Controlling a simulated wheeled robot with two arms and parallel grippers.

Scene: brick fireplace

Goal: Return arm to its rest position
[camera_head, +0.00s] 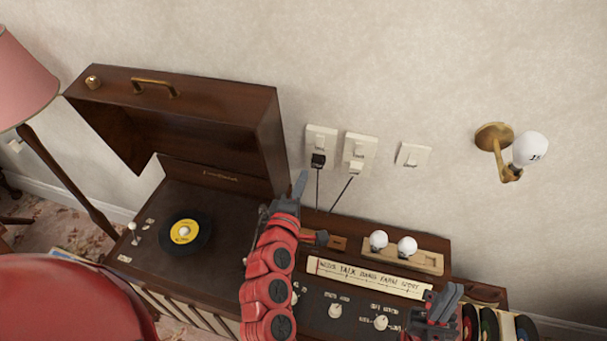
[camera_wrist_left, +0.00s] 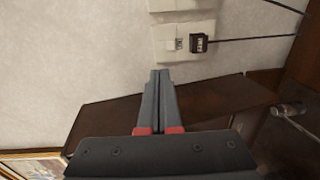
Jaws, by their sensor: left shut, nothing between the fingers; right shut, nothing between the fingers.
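My left arm is red and reaches up over the middle of the wooden console. My left gripper (camera_head: 301,182) is shut and empty, in front of the wall near the plugged outlets. In the left wrist view its grey fingers (camera_wrist_left: 160,75) are pressed together with nothing between them, apart from the outlet plate. My right gripper (camera_head: 447,298) is at the lower right, over the console's front right part. It is shut and empty.
A record player (camera_head: 185,205) with an open lid (camera_head: 190,105) stands at left. Outlets with a black plug (camera_head: 318,160) and a white plug (camera_head: 356,167) are on the wall. Bulbs (camera_head: 379,240) sit in a wooden holder (camera_head: 430,262). A wall lamp (camera_head: 494,137) is at right.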

